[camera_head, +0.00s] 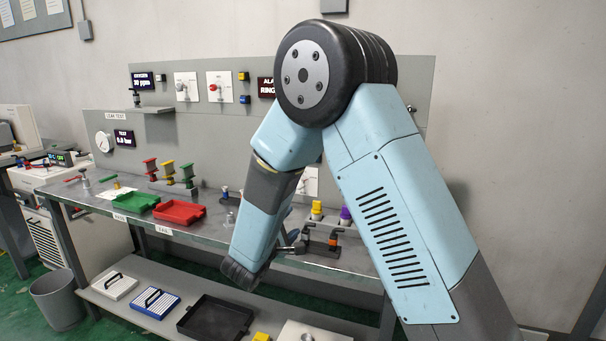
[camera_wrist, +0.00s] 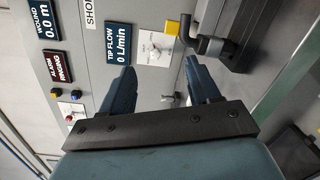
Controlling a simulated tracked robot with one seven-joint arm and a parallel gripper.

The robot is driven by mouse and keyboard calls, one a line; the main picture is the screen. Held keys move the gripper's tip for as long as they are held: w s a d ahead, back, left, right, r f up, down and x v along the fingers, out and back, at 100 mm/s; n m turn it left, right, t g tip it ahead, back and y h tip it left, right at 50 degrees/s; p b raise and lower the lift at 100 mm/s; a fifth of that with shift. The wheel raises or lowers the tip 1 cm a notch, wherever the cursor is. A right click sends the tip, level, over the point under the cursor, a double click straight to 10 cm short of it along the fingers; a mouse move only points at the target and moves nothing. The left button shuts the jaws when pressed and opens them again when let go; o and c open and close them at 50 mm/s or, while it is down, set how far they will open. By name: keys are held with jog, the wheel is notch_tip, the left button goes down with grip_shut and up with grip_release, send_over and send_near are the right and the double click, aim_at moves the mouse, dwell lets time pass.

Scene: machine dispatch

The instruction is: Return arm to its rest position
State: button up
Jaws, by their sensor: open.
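My arm (camera_head: 397,215) rises from the lower right, bends at a high black elbow joint and slopes down to the left over the bench. Its dark wrist end (camera_head: 243,272) hangs at the bench's front edge.
The bench (camera_head: 75,190) holds a green tray (camera_head: 135,202), a red tray (camera_head: 179,212) and colored spools. Its lower shelf (camera_head: 145,318) holds a black tray (camera_head: 215,319). A bin (camera_head: 60,299) stands left. In the wrist view a dark fixture (camera_wrist: 225,40) sits close on the upper right.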

jog(key=s+d+r+m+g+h, duration=0.1)
jog(key=s+d+r+m+g, duration=0.25)
jog(key=d, duration=0.45)
jog(key=s+d+r+m+g+h, duration=0.2)
jog(key=s+d+r+m+g, duration=0.15)
jog(key=d, duration=0.45)
jog(key=s+d+r+m+g+h, duration=0.1)
jog(key=s+d+r+m+g, duration=0.2)
jog(key=d, duration=0.5)
jog(key=s+d+r+m+y, duration=0.1)
jog(key=s+r+m+y, duration=0.1)
jog(key=s, duration=0.5)
jog(key=s+d+r+m+y, duration=0.1)
jog(key=s+r+m+y, duration=0.1)
jog(key=s+y, duration=0.3)
jog(key=s+d+r+m+y, duration=0.1)
jog(key=s+r+m+y, duration=0.1)
jog(key=s, duration=0.7)
jog(key=shift+s+d+r+m+g+y, duration=0.25)
jog(key=shift+m+y, duration=0.35)
jog(key=shift+y, duration=0.5)
